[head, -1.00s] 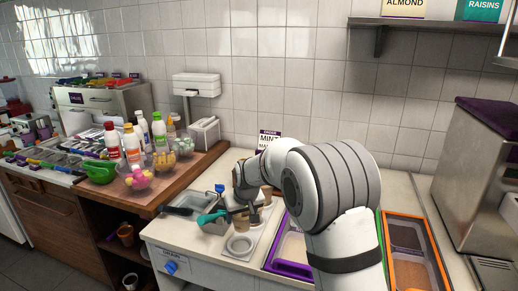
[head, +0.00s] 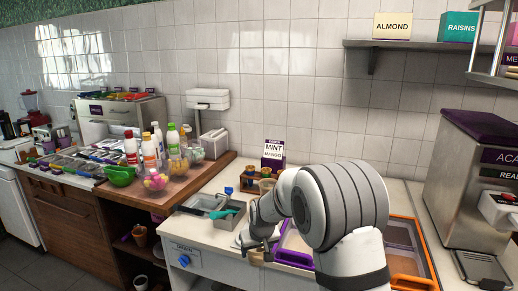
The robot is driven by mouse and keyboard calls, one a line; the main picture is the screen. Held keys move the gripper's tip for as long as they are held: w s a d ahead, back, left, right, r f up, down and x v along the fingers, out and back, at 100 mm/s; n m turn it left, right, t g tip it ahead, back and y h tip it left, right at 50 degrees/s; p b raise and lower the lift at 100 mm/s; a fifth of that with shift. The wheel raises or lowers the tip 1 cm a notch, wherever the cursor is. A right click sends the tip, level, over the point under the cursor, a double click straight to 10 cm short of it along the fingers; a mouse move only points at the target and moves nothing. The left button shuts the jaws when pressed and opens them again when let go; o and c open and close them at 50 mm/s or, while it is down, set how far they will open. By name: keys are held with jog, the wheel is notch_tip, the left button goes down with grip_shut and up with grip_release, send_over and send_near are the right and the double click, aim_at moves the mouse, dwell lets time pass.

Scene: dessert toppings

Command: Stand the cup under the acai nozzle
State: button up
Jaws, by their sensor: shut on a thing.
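My gripper (head: 260,246) is low near the counter's front edge, left of the purple-framed bin. It is shut on a tan cup (head: 257,258), which shows only in part below the fingers. The acai machine (head: 466,165), steel with a purple top and a partly cut-off "ACA" label, stands at the far right. Its white dispensing head with the nozzle (head: 503,208) is cut by the picture's right edge. The drip tray (head: 482,266) below it looks empty. My arm hides part of the counter.
A purple-framed bin (head: 295,258) and an orange-framed bin (head: 412,283) lie between cup and machine. Tan containers (head: 250,178) stand by the mint sign (head: 273,152). A grey basin with a teal scoop (head: 222,213) is at left. A shelf (head: 400,44) hangs above.

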jog(key=s+d+f+m+h, duration=0.1)
jog(key=s+d+f+m, duration=0.2)
jog(key=s+d+f, duration=1)
jog(key=shift+d+m, duration=0.4)
jog(key=shift+d, duration=0.7)
